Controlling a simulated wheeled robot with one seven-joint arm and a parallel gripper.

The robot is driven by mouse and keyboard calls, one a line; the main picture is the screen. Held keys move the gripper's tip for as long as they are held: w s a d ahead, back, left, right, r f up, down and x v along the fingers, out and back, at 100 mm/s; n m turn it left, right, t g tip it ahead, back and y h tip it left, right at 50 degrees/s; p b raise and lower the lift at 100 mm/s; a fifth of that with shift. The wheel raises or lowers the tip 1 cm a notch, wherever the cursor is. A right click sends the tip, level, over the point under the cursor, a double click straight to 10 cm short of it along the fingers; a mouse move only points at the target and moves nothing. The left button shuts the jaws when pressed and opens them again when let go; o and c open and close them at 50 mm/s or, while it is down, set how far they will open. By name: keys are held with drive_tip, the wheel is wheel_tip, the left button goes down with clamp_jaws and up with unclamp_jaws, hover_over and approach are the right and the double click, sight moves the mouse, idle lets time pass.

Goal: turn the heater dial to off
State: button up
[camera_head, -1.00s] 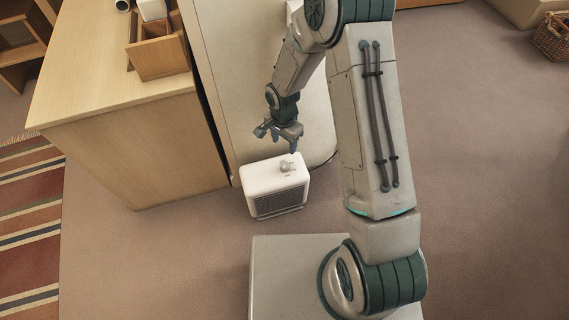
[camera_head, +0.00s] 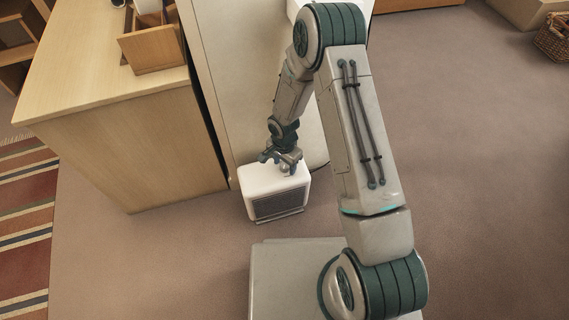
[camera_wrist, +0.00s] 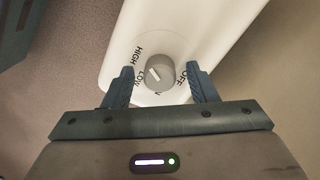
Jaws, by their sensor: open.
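The heater (camera_head: 262,200) is a small white box with a dark grille, standing on the floor. In the wrist view its white top (camera_wrist: 205,30) carries a round grey dial (camera_wrist: 160,72) with a pale pointer mark on its left half, on the side of the LOW and HIGH labels. The OFF label is on the right of the dial. My gripper (camera_wrist: 160,68) is open, with one dark finger on each side of the dial and a visible gap at both. In the head view my gripper (camera_head: 282,161) is over the heater's top and mostly hides the dial.
A wooden desk (camera_head: 120,140) stands left of the heater, with a wooden organiser (camera_head: 155,52) on top. A pale upright panel (camera_head: 225,90) is close behind the heater. A striped rug (camera_head: 25,230) lies far left.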

drive_tip(key=c, duration=1)
drive_tip(key=shift+o, duration=0.2)
